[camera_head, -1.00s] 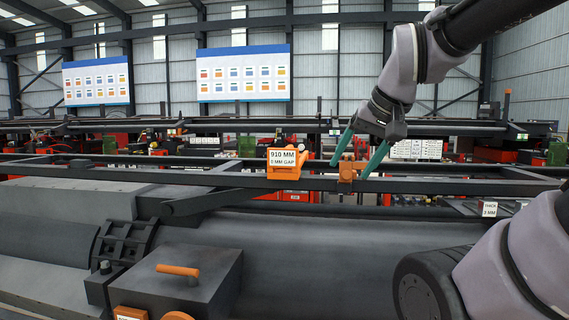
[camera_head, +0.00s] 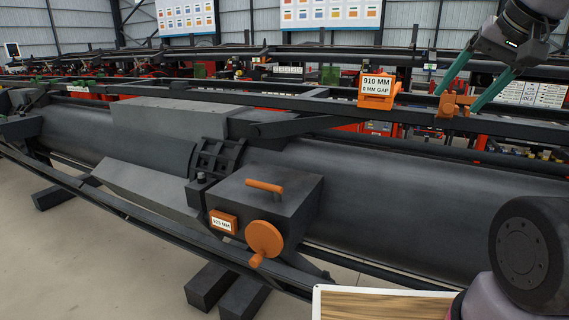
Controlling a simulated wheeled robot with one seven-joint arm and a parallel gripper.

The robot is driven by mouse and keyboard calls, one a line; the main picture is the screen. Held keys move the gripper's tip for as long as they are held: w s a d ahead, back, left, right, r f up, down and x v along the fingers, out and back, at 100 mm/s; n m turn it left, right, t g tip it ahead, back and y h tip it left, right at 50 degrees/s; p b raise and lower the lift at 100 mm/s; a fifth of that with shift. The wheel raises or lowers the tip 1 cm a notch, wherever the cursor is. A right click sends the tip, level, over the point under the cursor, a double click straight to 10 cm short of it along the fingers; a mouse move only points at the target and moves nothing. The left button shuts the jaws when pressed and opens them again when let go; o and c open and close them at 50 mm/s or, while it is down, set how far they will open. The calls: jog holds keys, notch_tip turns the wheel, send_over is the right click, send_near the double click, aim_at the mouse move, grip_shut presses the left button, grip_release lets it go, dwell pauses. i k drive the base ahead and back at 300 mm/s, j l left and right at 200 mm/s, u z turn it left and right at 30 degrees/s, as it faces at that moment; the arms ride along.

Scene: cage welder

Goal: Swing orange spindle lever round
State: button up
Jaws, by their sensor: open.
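An orange lever-like bar (camera_head: 264,186) lies on top of a dark grey box on the large grey cylinder. An orange disc (camera_head: 264,238) with a small knob is on the box's front face. I cannot tell which of these is the spindle lever. My gripper (camera_head: 457,100) is at the upper right, well away from the box. Its two teal fingers are open and spread on either side of an orange clamp-like block (camera_head: 455,104) on the dark rail. Whether they touch the block is unclear.
An orange block with a 910 MM sign (camera_head: 378,88) sits on the rail left of my gripper. A 920 MM tag (camera_head: 223,222) is left of the disc. Long dark rails cross the scene. A wooden board (camera_head: 380,303) is at the lower right. Bare floor (camera_head: 60,260) is at lower left.

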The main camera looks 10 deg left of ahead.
aim_at(276, 191)
jog(key=j+u, duration=0.15)
jog(key=u, duration=0.25)
jog(key=i+j+u, duration=0.1)
jog(key=u, duration=0.35)
